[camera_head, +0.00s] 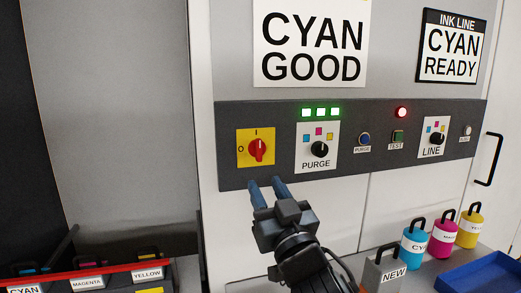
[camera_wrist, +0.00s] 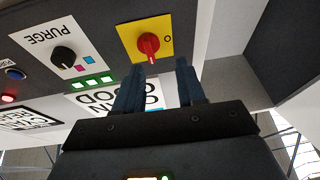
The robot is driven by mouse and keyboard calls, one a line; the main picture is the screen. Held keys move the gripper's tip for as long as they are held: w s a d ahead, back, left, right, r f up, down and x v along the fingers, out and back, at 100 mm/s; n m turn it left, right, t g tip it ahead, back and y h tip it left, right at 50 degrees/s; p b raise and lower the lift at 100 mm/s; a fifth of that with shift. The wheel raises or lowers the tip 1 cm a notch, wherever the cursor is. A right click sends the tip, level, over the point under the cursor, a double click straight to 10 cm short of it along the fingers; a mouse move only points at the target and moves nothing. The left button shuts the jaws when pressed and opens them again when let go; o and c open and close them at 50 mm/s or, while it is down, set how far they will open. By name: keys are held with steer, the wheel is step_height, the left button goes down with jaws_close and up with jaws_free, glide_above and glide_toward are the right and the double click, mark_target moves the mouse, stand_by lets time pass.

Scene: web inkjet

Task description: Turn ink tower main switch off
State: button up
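The main switch is a red rotary knob (camera_head: 258,149) on a yellow plate (camera_head: 242,134), at the left end of the dark control panel. The plate has an I mark above the knob and an O mark to its left. The knob's handle looks about upright, toward the I. My gripper (camera_head: 266,183) is just below the plate in the head view, fingers pointing up toward the panel, apart and empty. In the wrist view, which is turned upside down, the red knob (camera_wrist: 149,46) lies just beyond the gap between the open fingers (camera_wrist: 158,68).
To the right sit the black PURGE dial (camera_head: 319,149), a blue button (camera_head: 364,139), a green TEST button (camera_head: 398,137) and the LINE dial (camera_head: 437,139). Three green lamps (camera_head: 320,112) and a red lamp (camera_head: 402,112) glow. Ink bottles (camera_head: 443,240) stand lower right; a red-edged rack (camera_head: 105,270) is lower left.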

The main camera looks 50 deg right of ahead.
mark_target(260, 143)
steer(key=shift+m+h, duration=0.6)
steer(key=shift+h, duration=0.3)
steer(key=w+d+r+p, duration=0.2)
steer(key=w+d+r, duration=0.1)
steer(key=w+d+r+p, duration=0.2)
steer(key=w+d+r, duration=0.1)
steer(key=shift+w+r, duration=0.35)
steer(key=shift+d, duration=0.1)
steer(key=shift+f, duration=0.15)
jaws_close()
